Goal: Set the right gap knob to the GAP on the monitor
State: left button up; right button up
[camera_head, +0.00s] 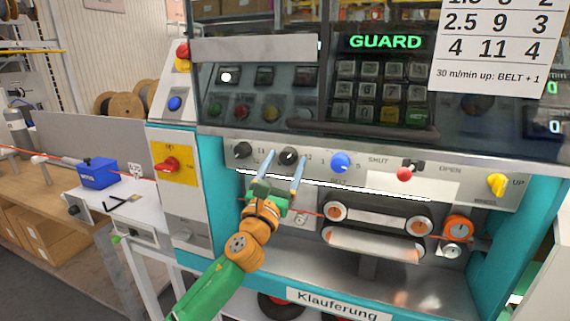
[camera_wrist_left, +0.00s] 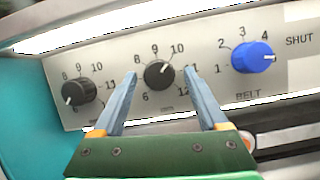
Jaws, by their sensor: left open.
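The right gap knob (camera_wrist_left: 159,75) is black, on the grey panel between the other black knob and the blue knob; it also shows in the head view (camera_head: 288,156). Its white mark points up and right, roughly toward the 10 to 11 side of its scale. My left gripper (camera_wrist_left: 160,73) is open, its fingertips on either side of this knob in the picture; I cannot tell whether they touch it. It also shows in the head view (camera_head: 287,157). The monitor (camera_head: 385,42) shows "GUARD" in green; no GAP value is readable. My right gripper is not in view.
The left black knob (camera_wrist_left: 77,92) has its mark toward the lower left, near 6. The blue BELT knob (camera_wrist_left: 253,57) is to the right. A red-tipped SHUT/OPEN lever (camera_head: 406,173) and a yellow knob (camera_head: 497,185) are further right. A number card (camera_head: 495,45) hangs above.

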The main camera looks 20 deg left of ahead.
pick_arm(q)
grip_shut()
jog(key=shift+n, duration=0.4)
